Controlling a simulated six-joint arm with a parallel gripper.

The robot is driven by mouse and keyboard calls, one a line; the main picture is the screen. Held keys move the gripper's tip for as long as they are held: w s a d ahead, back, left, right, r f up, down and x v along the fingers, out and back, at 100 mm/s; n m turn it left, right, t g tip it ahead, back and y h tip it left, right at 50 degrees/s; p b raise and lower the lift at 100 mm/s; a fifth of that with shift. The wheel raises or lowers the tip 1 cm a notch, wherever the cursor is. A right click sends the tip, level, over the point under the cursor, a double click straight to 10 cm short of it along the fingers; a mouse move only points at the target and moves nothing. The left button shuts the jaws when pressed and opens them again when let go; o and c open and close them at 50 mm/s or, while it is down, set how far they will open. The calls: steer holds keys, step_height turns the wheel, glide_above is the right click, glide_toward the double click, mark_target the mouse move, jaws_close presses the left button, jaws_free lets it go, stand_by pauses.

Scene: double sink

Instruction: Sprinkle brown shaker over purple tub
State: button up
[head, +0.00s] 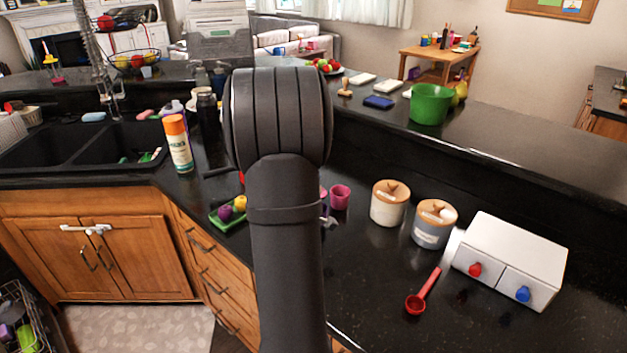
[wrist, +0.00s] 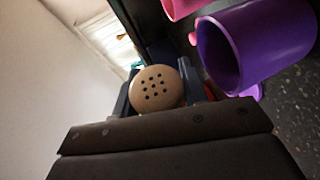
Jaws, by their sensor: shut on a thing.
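My gripper (wrist: 156,98) is in the wrist view, with its fingers shut on the sides of the brown shaker. The shaker (wrist: 157,86) shows its round tan top with several dark holes, facing the camera. The purple tub (wrist: 262,42) is at the upper right of the wrist view, its open mouth turned toward the picture's left. A gap shows between shaker and tub in that view; their exact heights I cannot tell. In the head view my arm hides the gripper, the shaker and most of the area around the tub.
A pink cup (head: 340,196) stands just right of my arm. Two lidded canisters (head: 388,208) (head: 434,227), a red ladle (head: 422,292) and a white drawer box (head: 512,258) stand farther right. A green tray (head: 227,217) and an orange-capped spray can (head: 178,146) are left.

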step_height(320, 180, up, 6)
steer(key=shift+s+f, duration=0.1)
steer(key=shift+f, duration=0.1)
step_height(320, 180, down, 5)
steer(key=shift+f, duration=0.15)
steer(key=shift+r, duration=2.5)
step_height(320, 180, down, 5)
steer(key=shift+r, duration=0.2)
